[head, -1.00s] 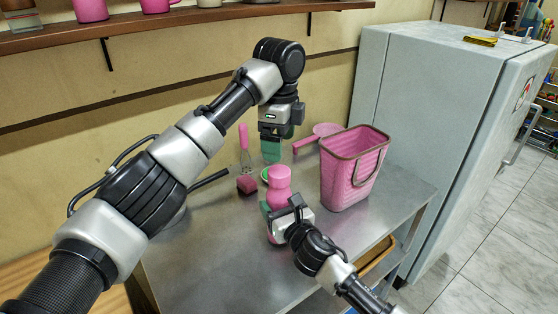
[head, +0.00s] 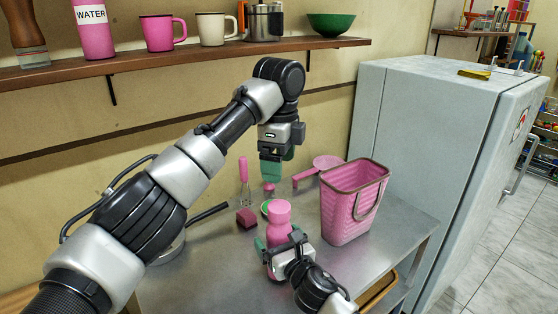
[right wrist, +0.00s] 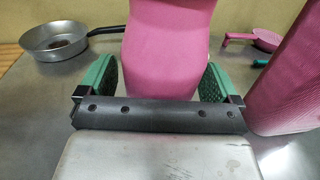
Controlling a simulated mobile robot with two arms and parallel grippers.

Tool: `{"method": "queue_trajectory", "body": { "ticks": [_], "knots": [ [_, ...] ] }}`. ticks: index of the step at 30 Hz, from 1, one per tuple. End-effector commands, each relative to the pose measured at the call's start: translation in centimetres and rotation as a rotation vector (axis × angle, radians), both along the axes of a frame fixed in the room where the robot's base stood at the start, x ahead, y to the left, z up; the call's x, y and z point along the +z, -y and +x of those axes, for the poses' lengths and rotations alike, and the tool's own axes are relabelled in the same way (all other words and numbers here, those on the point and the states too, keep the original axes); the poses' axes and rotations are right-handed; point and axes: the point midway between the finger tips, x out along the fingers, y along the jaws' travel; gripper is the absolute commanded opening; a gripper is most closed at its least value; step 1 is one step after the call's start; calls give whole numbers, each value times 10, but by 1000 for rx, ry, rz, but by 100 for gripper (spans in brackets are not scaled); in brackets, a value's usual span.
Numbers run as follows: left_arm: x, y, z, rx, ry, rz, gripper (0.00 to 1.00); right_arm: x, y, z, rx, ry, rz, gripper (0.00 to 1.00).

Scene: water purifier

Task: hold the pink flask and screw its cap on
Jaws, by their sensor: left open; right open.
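The pink flask (head: 279,224) stands upright on the metal table. My right gripper (head: 279,250) is open around its lower body. In the right wrist view the flask (right wrist: 165,50) stands between the green pads, with small gaps visible beside it. My left gripper (head: 271,176) is open, pointing down behind the flask, above the table. A small pink piece (head: 268,187), possibly the cap, shows just below its fingertips. I cannot tell whether it touches the fingers or rests on the table.
A pink basket (head: 352,212) stands right of the flask. Behind are a pink-handled whisk (head: 244,178) and a pink pan (head: 326,162). A dark pink block (head: 246,217) and a green ring-shaped item (head: 265,207) lie nearby. A grey fridge (head: 425,150) bounds the right.

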Motion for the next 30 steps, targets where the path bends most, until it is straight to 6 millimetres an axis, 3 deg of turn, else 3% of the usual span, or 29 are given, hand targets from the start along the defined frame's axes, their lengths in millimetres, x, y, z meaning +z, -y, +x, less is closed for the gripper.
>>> {"method": "queue_trajectory", "body": {
  "ticks": [7, 21, 30],
  "knots": [
    [0, 0, 0, 0, 0, 0, 83, -1, 9, -15, -1, 0, -2, 94],
    [-4, 0, 0, 0, 0, 0, 83, -1, 46, -88, 1, 0, -1, 94],
    [-4, 0, 0, 0, 0, 0, 83, 0, 50, -96, 0, 0, 1, 94]
  ]
}}
